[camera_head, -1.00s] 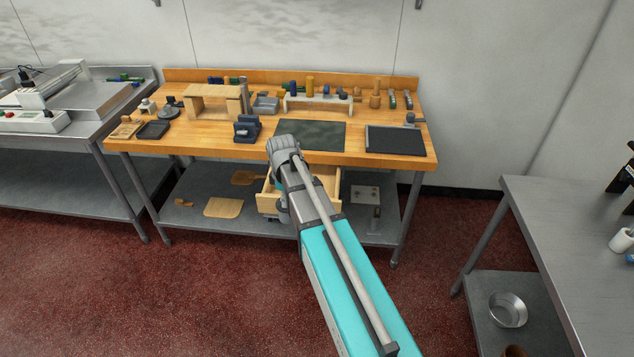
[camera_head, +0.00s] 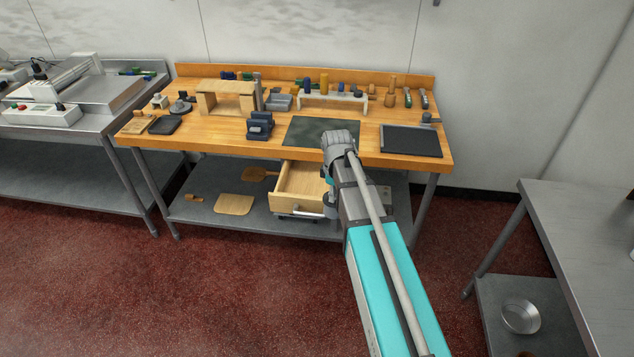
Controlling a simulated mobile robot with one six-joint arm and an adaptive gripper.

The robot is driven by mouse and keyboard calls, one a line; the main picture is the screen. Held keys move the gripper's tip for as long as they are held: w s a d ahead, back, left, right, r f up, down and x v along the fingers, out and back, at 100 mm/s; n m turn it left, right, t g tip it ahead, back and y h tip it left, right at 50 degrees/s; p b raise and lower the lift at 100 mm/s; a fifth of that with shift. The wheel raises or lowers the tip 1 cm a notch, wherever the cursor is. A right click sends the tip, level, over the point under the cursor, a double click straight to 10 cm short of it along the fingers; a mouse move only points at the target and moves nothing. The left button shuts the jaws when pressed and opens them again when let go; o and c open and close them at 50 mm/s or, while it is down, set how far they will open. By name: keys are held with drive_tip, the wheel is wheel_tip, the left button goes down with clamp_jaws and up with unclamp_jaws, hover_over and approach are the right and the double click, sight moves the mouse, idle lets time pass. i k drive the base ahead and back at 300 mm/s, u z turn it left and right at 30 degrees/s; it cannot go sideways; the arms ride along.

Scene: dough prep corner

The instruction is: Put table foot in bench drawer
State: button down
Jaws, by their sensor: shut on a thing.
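The bench drawer (camera_head: 300,181) is pulled open under the wooden bench top, with its bar handle (camera_head: 296,211) on the front. Its left part looks bare and empty; my arm hides its right part. My gripper (camera_head: 329,207) hangs low at the right side of the drawer front, mostly hidden by my own arm. It is shut on a small grey piece, seemingly the table foot (camera_head: 329,212), whose shape is barely visible. I cannot tell whether the piece is over the drawer or in front of it.
A lower shelf (camera_head: 190,212) holds boards. A steel table (camera_head: 585,215) stands at right; red floor in front is clear.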

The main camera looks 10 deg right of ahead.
sight(316, 193)
drive_tip(key=z, duration=0.1)
drive_tip(key=i, duration=1)
drive_tip(key=u, duration=0.1)
